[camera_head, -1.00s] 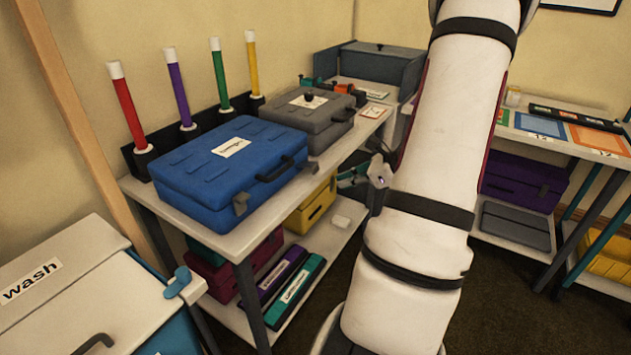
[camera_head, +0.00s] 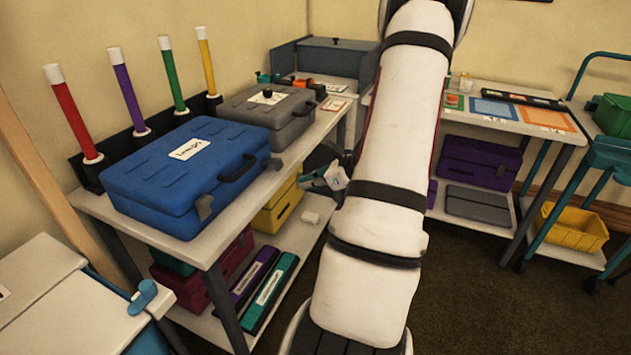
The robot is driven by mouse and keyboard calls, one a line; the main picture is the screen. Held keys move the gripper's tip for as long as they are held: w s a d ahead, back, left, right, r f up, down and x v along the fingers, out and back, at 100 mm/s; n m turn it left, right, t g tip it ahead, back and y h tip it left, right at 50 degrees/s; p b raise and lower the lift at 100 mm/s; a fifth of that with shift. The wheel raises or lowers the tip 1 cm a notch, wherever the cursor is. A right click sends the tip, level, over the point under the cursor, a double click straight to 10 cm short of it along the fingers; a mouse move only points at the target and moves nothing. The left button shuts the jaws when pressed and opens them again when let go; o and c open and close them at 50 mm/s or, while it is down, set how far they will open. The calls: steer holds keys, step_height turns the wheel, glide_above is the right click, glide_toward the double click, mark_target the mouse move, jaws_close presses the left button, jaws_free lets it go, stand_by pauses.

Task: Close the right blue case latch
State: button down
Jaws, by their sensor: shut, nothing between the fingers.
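The blue case (camera_head: 165,180) lies with its lid down on the near end of the light-topped table. Its dark handle (camera_head: 238,168) is at the middle of the front side. The left latch (camera_head: 205,207) is a grey tab near the front corner. The right latch (camera_head: 274,163) is a dark tab near the far front end and seems to stick out from the case; its exact angle is too small to tell. My gripper (camera_head: 310,182) is shut and empty, to the right of the right latch and apart from it, just off the table's front edge.
A grey case (camera_head: 265,115) stands behind the blue one. Red, purple, green and yellow rods stand in a black rack along the wall. A lower shelf holds a yellow case (camera_head: 278,205) and other boxes. A table with a purple case (camera_head: 480,162) stands at right; open floor lies between.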

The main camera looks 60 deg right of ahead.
steer(key=w, duration=0.4)
steer(key=shift+w+a, duration=0.15)
steer(key=shift+w, duration=0.2)
steer(key=shift+w+r, duration=0.2)
steer(key=shift+r, duration=0.4)
steer(key=shift+r, duration=0.1)
steer(key=shift+r+g+p, duration=0.15)
steer(key=shift+g+p, duration=0.15)
steer(key=shift+p, duration=0.3)
steer(key=shift+s+r+g+p, duration=0.15)
steer(key=shift+r+g+p, duration=0.55)
steer(key=shift+p, duration=1)
